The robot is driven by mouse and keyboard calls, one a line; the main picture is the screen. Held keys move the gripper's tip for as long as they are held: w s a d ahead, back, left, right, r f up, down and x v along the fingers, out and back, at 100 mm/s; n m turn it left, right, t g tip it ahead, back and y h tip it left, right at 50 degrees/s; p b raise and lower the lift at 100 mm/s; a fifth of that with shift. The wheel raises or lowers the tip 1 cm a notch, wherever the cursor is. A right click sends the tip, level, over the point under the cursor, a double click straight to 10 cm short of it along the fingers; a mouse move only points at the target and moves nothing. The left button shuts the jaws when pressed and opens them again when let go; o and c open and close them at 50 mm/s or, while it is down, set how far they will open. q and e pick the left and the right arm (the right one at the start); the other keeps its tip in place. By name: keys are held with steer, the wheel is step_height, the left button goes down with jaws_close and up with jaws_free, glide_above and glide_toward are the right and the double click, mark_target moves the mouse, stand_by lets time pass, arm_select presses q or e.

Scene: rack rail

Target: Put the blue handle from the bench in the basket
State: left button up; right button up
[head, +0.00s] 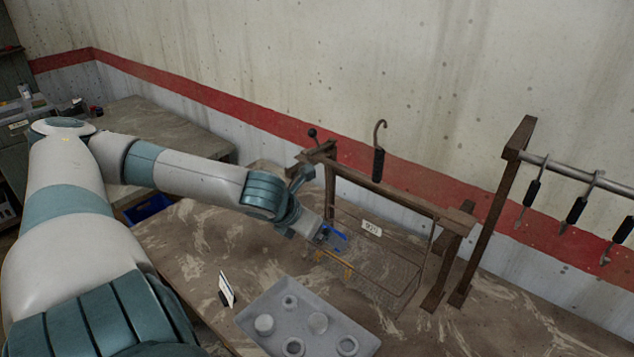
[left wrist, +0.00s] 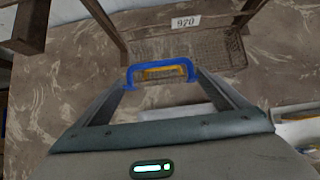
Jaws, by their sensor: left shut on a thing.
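My left gripper (head: 325,236) is shut on the blue handle (head: 337,231). In the left wrist view the blue handle (left wrist: 160,66) is a U-shaped bar spanning the tips of the two fingers of my left gripper (left wrist: 162,80). The basket (head: 385,283) is a wire-mesh one with a white number label (head: 371,228), below a brown frame. In the left wrist view the basket (left wrist: 205,46) lies just beyond the handle. The handle is held up near the basket's left end; its exact height over the mesh is hard to tell. My right gripper is not in view.
A yellow piece (head: 336,262) lies near the basket's left end, partly seen through the handle. A grey tray (head: 300,318) with several round parts stands in front. A small white card (head: 227,289) stands left of it. Hooks with black grips hang from a rail (head: 585,174) at right.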

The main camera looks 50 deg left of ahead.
arm_select(q)
steer(key=shift+s+f+b+x, duration=0.2)
steer(key=shift+b+x, duration=0.8)
steer(key=shift+x, duration=0.65)
steer(key=shift+s+f+b+x, duration=0.2)
steer(key=shift+b+x, duration=0.75)
steer(key=shift+x, duration=0.75)
steer(key=shift+s+f+b+x, duration=0.1)
steer(key=shift+s+b+x, duration=0.15)
steer(key=shift+b+x, duration=1.1)
arm_select(e)
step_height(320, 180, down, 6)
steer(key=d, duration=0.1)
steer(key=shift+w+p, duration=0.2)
steer(key=shift+p, duration=0.15)
arm_select(q)
steer(key=shift+w+f, duration=0.2)
steer(key=shift+f, duration=0.05)
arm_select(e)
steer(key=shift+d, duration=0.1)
arm_select(q)
steer(key=o, duration=0.8)
steer(key=shift+c, duration=0.2)
steer(key=shift+s+r, duration=0.1)
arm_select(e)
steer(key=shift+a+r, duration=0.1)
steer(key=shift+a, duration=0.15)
